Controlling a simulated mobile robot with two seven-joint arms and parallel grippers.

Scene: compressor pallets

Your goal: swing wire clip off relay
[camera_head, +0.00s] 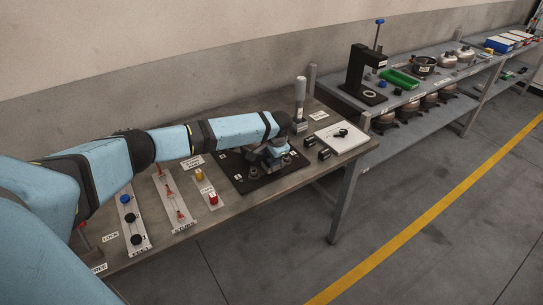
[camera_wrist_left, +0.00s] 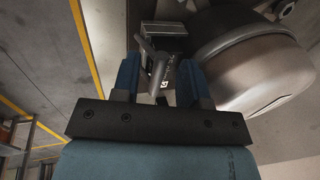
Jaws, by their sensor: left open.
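My left gripper (camera_head: 268,150) reaches down over the dark mat (camera_head: 239,181) on the near bench. In the left wrist view its two blue fingers stand apart (camera_wrist_left: 159,78). A grey rod-like part (camera_wrist_left: 156,62) shows in the space between them; I cannot tell whether a finger touches it. A dark box (camera_wrist_left: 163,36), which looks like the relay, lies just beyond the fingertips beside the rounded metal compressor (camera_wrist_left: 248,62). I cannot make out the wire clip for certain. In the head view my gripper and arm largely hide the compressor and relay. My right gripper is in neither view.
Panels with blue, black, red and yellow knobs (camera_head: 132,222) lie left of the mat. A white tray (camera_head: 341,138) with a small black part, two small black blocks and an upright grey-handled tool (camera_head: 300,98) stand to the right. A press (camera_head: 362,75) stands on the bench beyond.

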